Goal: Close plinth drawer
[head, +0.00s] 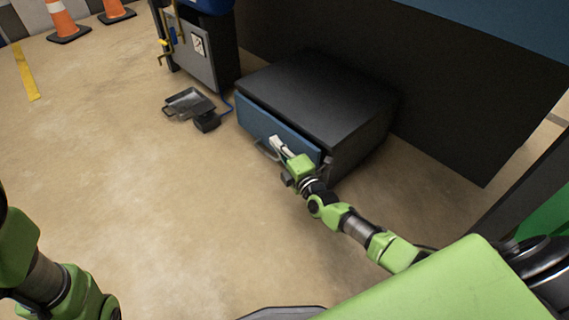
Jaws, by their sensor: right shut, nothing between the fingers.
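The plinth (315,98) is a low black box on the floor by the dark wall. Its drawer (262,121) has a blue front with a metal handle (266,150). The drawer front stands slightly out from the box, with a narrow dark gap at its right end. My right gripper (277,145) is shut and empty, at the right half of the drawer front near the handle. I cannot tell whether its fingers touch the front. My left arm shows at the lower left, but its gripper is out of view.
A grey cabinet (196,55) stands left of the plinth. A black pedal-like tray (190,103) lies on the floor before it. Orange cones (66,22) stand at the far left. The floor in front of the drawer is clear.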

